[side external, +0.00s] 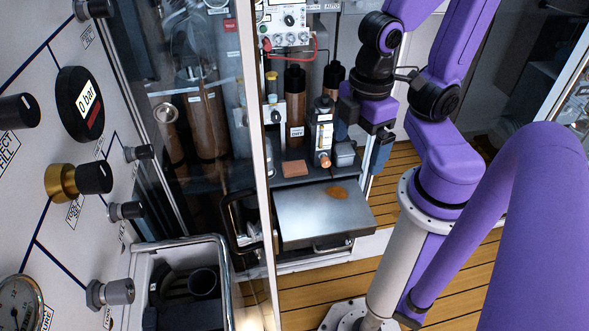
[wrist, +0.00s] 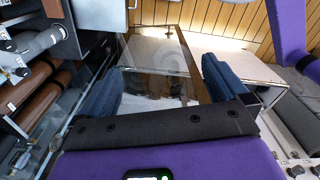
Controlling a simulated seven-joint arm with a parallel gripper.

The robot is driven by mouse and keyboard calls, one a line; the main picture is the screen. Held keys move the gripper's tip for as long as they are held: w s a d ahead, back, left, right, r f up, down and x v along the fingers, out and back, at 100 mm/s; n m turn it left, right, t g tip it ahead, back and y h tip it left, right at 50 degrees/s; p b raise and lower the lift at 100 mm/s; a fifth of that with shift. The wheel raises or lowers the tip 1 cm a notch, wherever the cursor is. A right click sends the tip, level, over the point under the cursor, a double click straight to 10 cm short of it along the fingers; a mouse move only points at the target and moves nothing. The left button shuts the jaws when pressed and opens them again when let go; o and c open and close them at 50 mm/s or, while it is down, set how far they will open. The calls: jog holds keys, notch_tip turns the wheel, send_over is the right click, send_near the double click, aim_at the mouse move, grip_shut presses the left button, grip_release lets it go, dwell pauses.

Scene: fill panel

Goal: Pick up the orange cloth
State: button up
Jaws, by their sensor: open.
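A small, flat salmon-orange piece that looks like the folded orange cloth (side external: 295,168) lies on the dark shelf in the side view, below the brown cylinders. I do not make it out in the wrist view. My gripper (side external: 365,138) is to the right of it and higher, beside the cabinet's right edge. In the wrist view the two blue fingers of my gripper (wrist: 161,88) stand wide apart with nothing held between them. A glass panel (wrist: 155,55) shows beyond the fingers.
A white bottle (side external: 322,135) and a grey box (side external: 345,154) stand right of the cloth. A glass door (side external: 205,120) is to the left.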

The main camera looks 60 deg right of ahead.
jog(key=w+a+f+m+h, duration=0.1)
jog(key=w+f, duration=0.2)
jog(key=w, duration=0.4)
jog(key=w+a+f+m, duration=0.1)
jog(key=w+f, duration=0.2)
jog(key=w, duration=0.4)
jog(key=w+d+f+m+g, duration=0.15)
jog(key=w+d+f, duration=0.25)
jog(key=w+f, duration=0.5)
jog(key=m+t, duration=0.1)
jog(key=m, duration=0.4)
send_over(294, 166)
jog(key=shift+n+y, duration=0.25)
jog(key=shift+y, duration=0.05)
notch_tip(294, 166, down, 22)
jog(key=shift+r, duration=0.25)
jog(key=shift+d+f, duration=0.15)
jog(key=shift+s+f, duration=0.1)
jog(key=shift+f, duration=3.4)
